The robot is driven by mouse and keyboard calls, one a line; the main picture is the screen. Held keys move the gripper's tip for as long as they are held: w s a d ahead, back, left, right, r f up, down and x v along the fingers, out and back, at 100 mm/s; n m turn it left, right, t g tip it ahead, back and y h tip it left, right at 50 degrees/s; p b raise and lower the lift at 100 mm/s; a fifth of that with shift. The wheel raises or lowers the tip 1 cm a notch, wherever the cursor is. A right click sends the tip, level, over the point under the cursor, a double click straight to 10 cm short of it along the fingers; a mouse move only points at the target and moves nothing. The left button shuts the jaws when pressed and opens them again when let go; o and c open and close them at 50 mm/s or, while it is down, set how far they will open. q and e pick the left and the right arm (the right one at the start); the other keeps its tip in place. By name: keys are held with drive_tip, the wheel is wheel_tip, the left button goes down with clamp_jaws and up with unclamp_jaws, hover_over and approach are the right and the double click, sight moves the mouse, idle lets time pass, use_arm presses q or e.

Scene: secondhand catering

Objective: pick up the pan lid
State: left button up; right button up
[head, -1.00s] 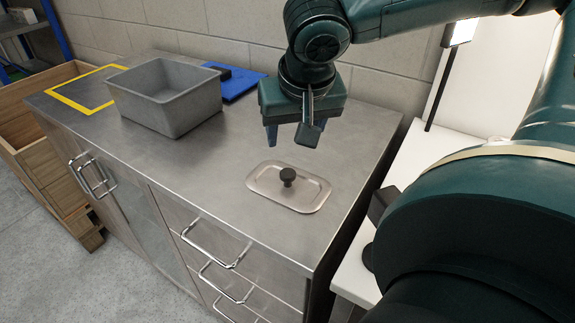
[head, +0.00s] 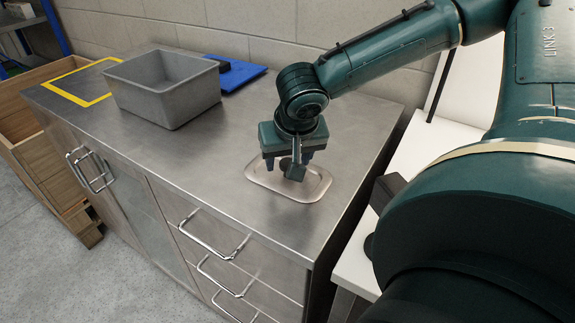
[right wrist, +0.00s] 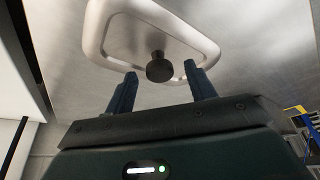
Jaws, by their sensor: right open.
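The pan lid (head: 317,188) is a pale metal rounded rectangle lying flat on the steel counter. In the head view my right gripper (head: 287,170) is above it and hides its middle. In the right wrist view the lid (right wrist: 97,30) shows with its dark round knob (right wrist: 159,68). The knob appears in the gap between the two fingers of my right gripper (right wrist: 163,88), just beyond their tips. The gripper is open and holds nothing. Whether the fingertips are level with the knob is hard to tell. My left gripper is in neither view.
A grey bin (head: 165,98) stands farther back on the steel counter (head: 215,155). A blue board (head: 241,76) lies behind it, and a yellow outlined square (head: 70,92) marks the far left. A block wall runs behind the counter. The counter between bin and lid is clear.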

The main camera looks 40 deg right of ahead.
drive_tip(key=shift+c, duration=0.3)
drive_tip(key=c, duration=1)
drive_tip(key=shift+c, duration=0.3)
drive_tip(key=shift+r, duration=0.1)
